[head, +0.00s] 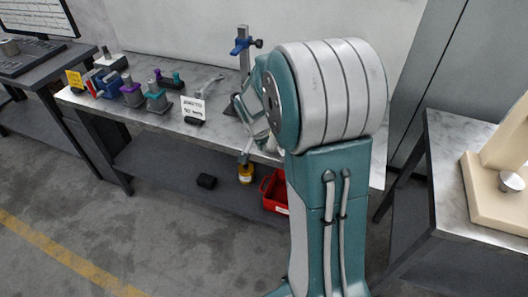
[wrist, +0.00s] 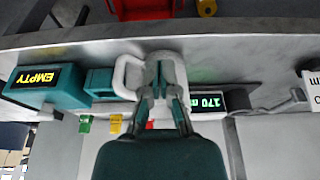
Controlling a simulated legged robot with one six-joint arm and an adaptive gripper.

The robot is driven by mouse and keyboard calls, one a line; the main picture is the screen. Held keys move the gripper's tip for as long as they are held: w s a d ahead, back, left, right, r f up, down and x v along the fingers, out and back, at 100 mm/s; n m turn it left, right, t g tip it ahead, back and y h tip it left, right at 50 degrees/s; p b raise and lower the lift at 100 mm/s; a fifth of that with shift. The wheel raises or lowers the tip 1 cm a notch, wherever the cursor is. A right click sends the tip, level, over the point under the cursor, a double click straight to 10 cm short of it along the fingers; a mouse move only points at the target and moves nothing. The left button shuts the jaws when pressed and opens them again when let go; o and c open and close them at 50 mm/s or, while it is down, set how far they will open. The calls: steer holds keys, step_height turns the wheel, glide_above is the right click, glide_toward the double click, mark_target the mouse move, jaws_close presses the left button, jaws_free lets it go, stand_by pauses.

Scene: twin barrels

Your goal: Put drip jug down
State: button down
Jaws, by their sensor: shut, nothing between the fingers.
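In the wrist view, a pale jug (wrist: 128,77) with a loop handle shows at the middle of the bench, partly hidden behind my fingers. It appears to stand at or on a device with a lit display (wrist: 207,101) reading "170 m". My gripper (wrist: 161,72) is shut and empty, its fingertips overlapping the jug in the picture. I cannot tell whether they touch it.
A teal box (wrist: 45,85) reading "EMPTY" stands left of the jug in the wrist view. In the head view, a blue clamp (head: 240,46) on a stand rises behind my arm. A red bin (head: 273,190) sits below the bench (head: 225,128). Several coloured blocks occupy the bench's left.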

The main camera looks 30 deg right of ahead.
steer(key=s+a+r+n+t, duration=0.2)
steer(key=s+a+r+n, duration=0.3)
steer(key=s+a+r, duration=0.65)
steer(key=s+a+r+n+y, duration=0.1)
steer(key=s+a+r+n, duration=0.1)
steer(key=s, duration=0.3)
steer(key=s+a+r+n+t+y, duration=0.1)
steer(key=s+a+r+n, duration=0.1)
steer(key=s, duration=0.3)
steer(key=shift+s+a+r+n+t+y, duration=0.25)
steer(key=shift+a+r+n+t+y, duration=0.1)
steer(key=shift+a+n, duration=0.3)
